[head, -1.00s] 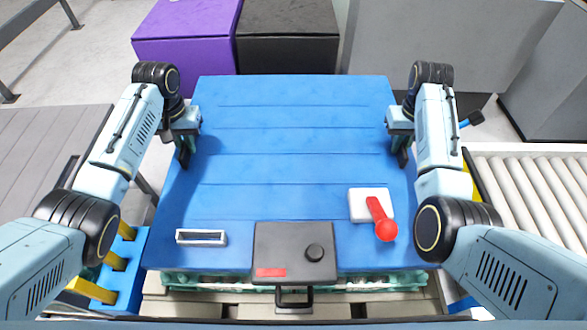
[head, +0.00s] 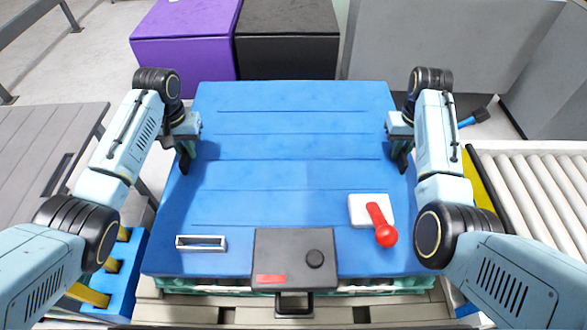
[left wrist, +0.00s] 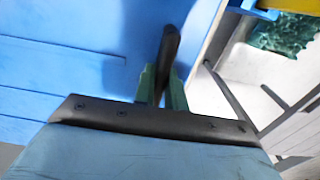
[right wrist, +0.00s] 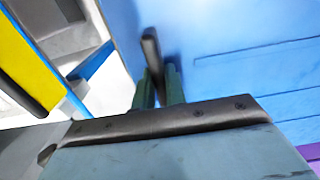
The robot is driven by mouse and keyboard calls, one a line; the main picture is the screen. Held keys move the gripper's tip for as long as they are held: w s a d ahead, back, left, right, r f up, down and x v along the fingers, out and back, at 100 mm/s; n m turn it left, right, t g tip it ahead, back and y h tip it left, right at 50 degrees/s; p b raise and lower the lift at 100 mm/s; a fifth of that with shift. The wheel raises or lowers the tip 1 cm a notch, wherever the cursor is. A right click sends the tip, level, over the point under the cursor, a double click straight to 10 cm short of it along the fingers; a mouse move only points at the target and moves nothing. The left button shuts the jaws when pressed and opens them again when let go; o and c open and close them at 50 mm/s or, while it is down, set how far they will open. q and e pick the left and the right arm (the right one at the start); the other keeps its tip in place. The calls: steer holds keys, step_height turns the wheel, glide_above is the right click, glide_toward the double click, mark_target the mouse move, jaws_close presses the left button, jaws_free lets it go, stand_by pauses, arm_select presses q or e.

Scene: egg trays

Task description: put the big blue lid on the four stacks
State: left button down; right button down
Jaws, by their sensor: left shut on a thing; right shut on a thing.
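The big blue lid (head: 290,150) spans the middle of the head view, roughly level. My left gripper (head: 184,163) is shut on a dark grip at the lid's left edge; the grip (left wrist: 170,50) shows between the fingers in the left wrist view. My right gripper (head: 402,160) is shut on a matching dark grip (right wrist: 152,50) at the right edge. Teal stack trays (head: 395,285) show as a thin strip under the lid's front edge. The rest of the stacks is hidden beneath the lid. I cannot tell whether the lid touches them.
Purple (head: 185,45) and black (head: 287,50) boxes stand behind. A roller conveyor (head: 535,200) is at right, a grey platform (head: 45,150) at left.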

arm_select(q)
steer(key=shift+f+b, duration=0.7)
arm_select(e)
steer(key=shift+f, duration=0.7)
arm_select(q)
steer(key=c, duration=1.5)
jaws_free()
arm_select(e)
steer(key=c, duration=1.5)
jaws_free()
arm_select(q)
steer(key=shift+o, duration=0.2)
arm_select(e)
steer(key=shift+o, duration=0.2)
arm_select(q)
step_height(320, 180, up, 11)
steer(key=shift+w+f, duration=0.1)
steer(key=shift+r, duration=0.5)
arm_select(e)
steer(key=shift+r, duration=3.75)
